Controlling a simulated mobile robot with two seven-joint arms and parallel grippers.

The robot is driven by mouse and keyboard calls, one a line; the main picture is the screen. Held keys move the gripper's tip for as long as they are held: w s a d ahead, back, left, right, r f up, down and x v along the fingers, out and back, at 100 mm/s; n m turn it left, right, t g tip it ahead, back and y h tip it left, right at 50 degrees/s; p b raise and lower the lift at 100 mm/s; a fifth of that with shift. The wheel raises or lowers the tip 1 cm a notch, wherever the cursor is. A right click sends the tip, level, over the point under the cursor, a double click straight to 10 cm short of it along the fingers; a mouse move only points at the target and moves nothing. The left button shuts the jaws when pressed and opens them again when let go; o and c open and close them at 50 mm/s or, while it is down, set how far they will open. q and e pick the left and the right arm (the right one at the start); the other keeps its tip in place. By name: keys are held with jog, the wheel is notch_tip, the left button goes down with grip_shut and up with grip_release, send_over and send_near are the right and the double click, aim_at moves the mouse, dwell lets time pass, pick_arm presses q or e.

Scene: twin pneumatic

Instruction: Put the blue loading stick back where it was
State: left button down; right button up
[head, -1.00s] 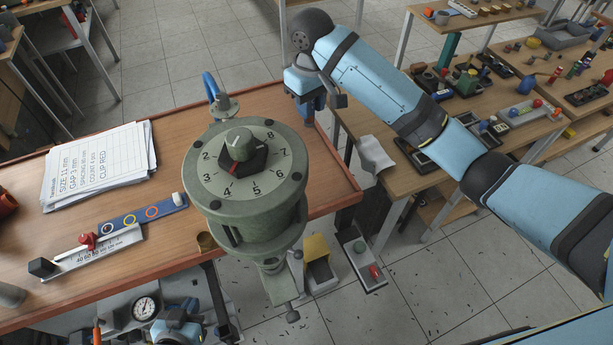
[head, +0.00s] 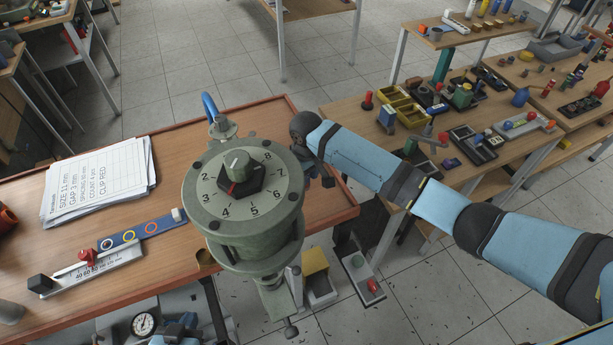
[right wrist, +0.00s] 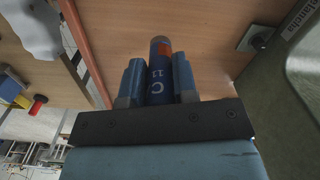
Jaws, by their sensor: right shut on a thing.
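The blue loading stick (right wrist: 160,72) shows in the right wrist view as a dark blue cylinder with an orange band near its end and white lettering. My right gripper (right wrist: 158,82) is shut on it, one blue finger on each side, over the brown table top. In the head view the right arm's wrist (head: 308,130) is just right of the green dial machine (head: 247,225). The gripper and stick are mostly hidden behind that machine there. A blue part of my left arm (head: 178,328) shows at the bottom edge; its fingers cannot be made out.
The machine body also fills the right side of the wrist view (right wrist: 280,115). Paper cards (head: 98,180), a blue strip with coloured rings (head: 140,228) and a ruler gauge (head: 90,270) lie left of the machine. A side table (head: 350,110) with trays stands right. The table's back right corner is clear.

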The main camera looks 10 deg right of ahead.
jog(key=shift+f, duration=0.8)
jog(key=shift+f, duration=0.15)
jog(key=o, duration=0.8)
